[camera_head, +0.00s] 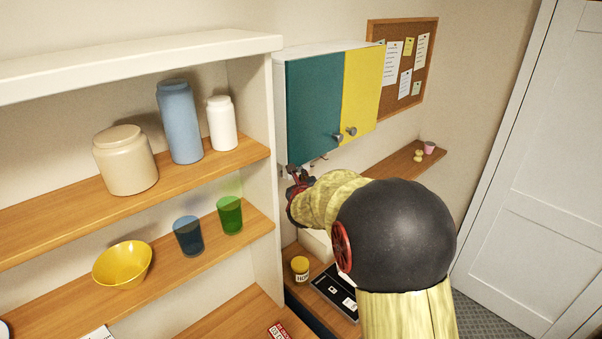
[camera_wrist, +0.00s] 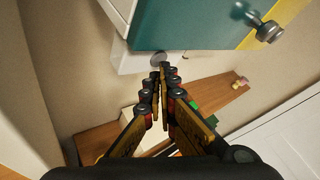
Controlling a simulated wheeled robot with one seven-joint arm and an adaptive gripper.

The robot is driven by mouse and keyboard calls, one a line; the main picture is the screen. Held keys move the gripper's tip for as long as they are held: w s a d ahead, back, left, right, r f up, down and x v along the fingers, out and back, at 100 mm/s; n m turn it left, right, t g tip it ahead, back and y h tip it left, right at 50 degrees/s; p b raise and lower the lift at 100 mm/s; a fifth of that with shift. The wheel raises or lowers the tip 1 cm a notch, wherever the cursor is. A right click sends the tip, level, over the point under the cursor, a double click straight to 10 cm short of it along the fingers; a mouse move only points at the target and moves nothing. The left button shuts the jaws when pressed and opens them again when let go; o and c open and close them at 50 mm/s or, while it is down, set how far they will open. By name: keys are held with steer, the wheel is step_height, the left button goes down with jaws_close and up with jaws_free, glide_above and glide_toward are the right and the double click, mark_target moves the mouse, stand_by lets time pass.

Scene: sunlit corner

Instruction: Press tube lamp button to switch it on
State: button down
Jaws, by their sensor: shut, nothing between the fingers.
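A white housing (camera_wrist: 130,60), which looks like the tube lamp, sits under the teal-and-yellow wall cabinet (camera_head: 312,105). A round grey disc (camera_wrist: 159,58), which looks like its button, shows on it in the wrist view. My gripper (camera_wrist: 163,70) is shut and empty, its fingertips just below the disc in that picture. I cannot tell whether they touch it. In the head view my gripper (camera_head: 296,178) is below the cabinet's lower left corner, and my arm hides much of the area under the cabinet. No glow from the lamp can be made out.
Cabinet knobs (camera_head: 351,131) stick out above my gripper. A white shelf unit (camera_head: 265,190) with jars, glasses and a yellow bowl (camera_head: 123,264) stands at the left. A wooden shelf (camera_head: 390,166) with small items runs along the wall. A yellow jar (camera_head: 300,268) stands on the counter below.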

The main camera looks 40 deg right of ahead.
steer(key=shift+s+b, duration=0.15)
steer(key=shift+b, duration=0.4)
stand_by(0.4)
steer(key=shift+s+b, duration=0.35)
steer(key=shift+b, duration=0.1)
steer(key=s+b, duration=0.6)
steer(key=shift+d+b, duration=0.3)
steer(key=shift+b, duration=0.1)
stand_by(0.5)
